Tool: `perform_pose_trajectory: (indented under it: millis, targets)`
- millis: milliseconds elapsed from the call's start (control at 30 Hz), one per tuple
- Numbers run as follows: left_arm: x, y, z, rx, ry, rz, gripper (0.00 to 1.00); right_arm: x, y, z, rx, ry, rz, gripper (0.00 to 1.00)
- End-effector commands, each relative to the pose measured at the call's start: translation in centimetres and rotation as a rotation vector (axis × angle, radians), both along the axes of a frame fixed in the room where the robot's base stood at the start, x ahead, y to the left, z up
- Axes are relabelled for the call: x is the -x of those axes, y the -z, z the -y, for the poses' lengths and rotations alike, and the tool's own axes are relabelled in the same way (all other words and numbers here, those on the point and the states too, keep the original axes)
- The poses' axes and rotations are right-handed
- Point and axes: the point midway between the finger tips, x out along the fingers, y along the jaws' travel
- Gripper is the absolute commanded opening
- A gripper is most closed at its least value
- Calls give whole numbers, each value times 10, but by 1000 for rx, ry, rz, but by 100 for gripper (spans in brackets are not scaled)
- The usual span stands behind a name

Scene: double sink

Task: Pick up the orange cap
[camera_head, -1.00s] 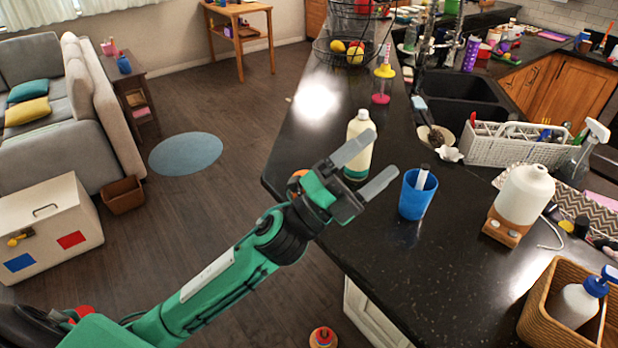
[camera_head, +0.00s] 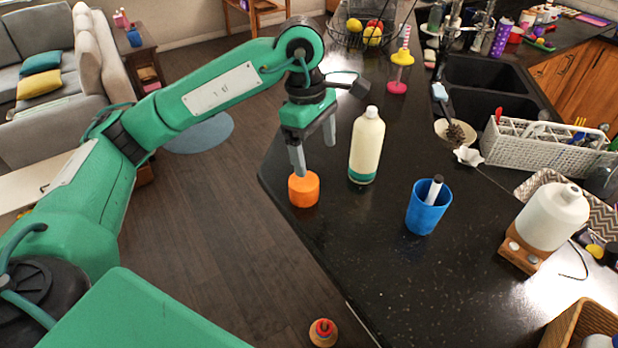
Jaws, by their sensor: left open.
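The orange cap (camera_head: 304,190) sits on the black countertop near its left edge. My left gripper (camera_head: 313,158) points down over it, with its fingers apart. One fingertip is at the cap's top edge in the picture; I cannot tell whether it touches. The other finger is behind and to the right, and nothing is held between them. My right gripper is not in the view.
A cream bottle with a green base (camera_head: 366,146) stands close to the right of the cap. A blue cup (camera_head: 427,208) holding a marker is farther right. The counter (camera_head: 360,260) in front is clear. A white dispenser (camera_head: 551,216) stands at the right.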

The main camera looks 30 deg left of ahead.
Motion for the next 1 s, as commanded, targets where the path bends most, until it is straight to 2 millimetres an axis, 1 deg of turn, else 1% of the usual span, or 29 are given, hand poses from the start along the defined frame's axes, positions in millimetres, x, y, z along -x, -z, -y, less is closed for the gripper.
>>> perform_pose_trajectory:
  millis: [33,100,200,333,800,1000]
  targets:
    - [-3,-6,-14,-55,-10,11,85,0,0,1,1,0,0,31]
    - [-5,-11,-27,-109,-19,15,85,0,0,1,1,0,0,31]
    - [-6,-13,-36,-148,-27,16,85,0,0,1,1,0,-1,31]
    - [-6,-4,-38,-156,-26,14,85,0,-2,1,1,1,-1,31]
    - [-5,51,-36,-152,-26,13,85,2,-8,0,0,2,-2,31]
    - [-5,67,-36,-152,-26,15,85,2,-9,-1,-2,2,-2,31]
